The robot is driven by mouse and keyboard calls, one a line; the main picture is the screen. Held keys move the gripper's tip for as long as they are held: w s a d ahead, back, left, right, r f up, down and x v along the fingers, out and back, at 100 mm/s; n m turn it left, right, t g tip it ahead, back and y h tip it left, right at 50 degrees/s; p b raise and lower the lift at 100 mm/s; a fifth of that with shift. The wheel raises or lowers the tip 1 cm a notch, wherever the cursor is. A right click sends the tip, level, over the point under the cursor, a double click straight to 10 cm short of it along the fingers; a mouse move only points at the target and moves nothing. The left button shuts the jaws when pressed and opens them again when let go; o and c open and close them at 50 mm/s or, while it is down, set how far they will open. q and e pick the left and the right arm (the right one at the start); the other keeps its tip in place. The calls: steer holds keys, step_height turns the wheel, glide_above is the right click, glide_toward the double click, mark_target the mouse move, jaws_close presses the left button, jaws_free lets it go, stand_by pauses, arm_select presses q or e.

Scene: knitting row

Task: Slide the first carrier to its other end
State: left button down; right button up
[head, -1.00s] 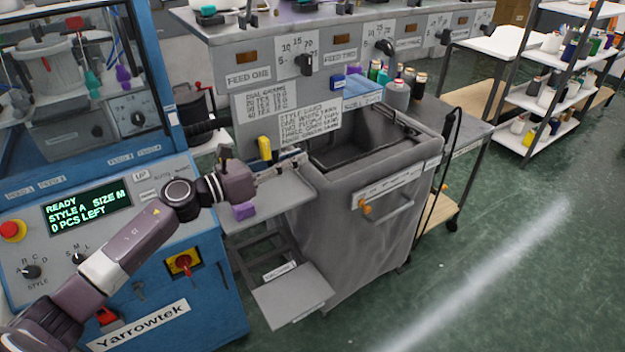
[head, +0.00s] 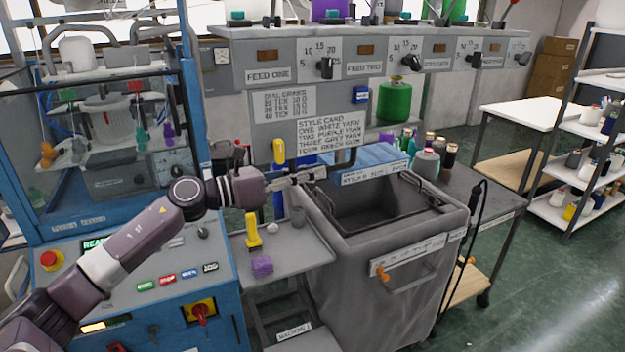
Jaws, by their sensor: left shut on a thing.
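In the head view, three small yarn holders hang behind the blue machine's clear front: an orange one (head: 47,153) at the left, a green one (head: 141,138) and a purple one (head: 167,131) close together at the right. I cannot tell which is the first carrier. My left gripper (head: 312,175) is outside the machine, to its right, over the back left corner of the grey bin. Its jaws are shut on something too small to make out. My right gripper is not in view.
A feed panel (head: 265,78) with dials runs behind. Open green floor (head: 560,285) lies at the right.

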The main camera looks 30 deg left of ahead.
arm_select(q)
steer(key=shift+a+r, duration=0.15)
steer(key=shift+r, duration=0.35)
steer(key=c, duration=2)
jaws_free()
steer(key=shift+o, duration=0.2)
steer(key=shift+f, duration=0.2)
steer(key=shift+f, duration=0.15)
steer(key=shift+s+a+f, duration=0.1)
steer(key=shift+s+a, duration=0.1)
steer(key=shift+s, duration=0.2)
steer(key=v, duration=1.1)
steer(key=shift+r, duration=0.2)
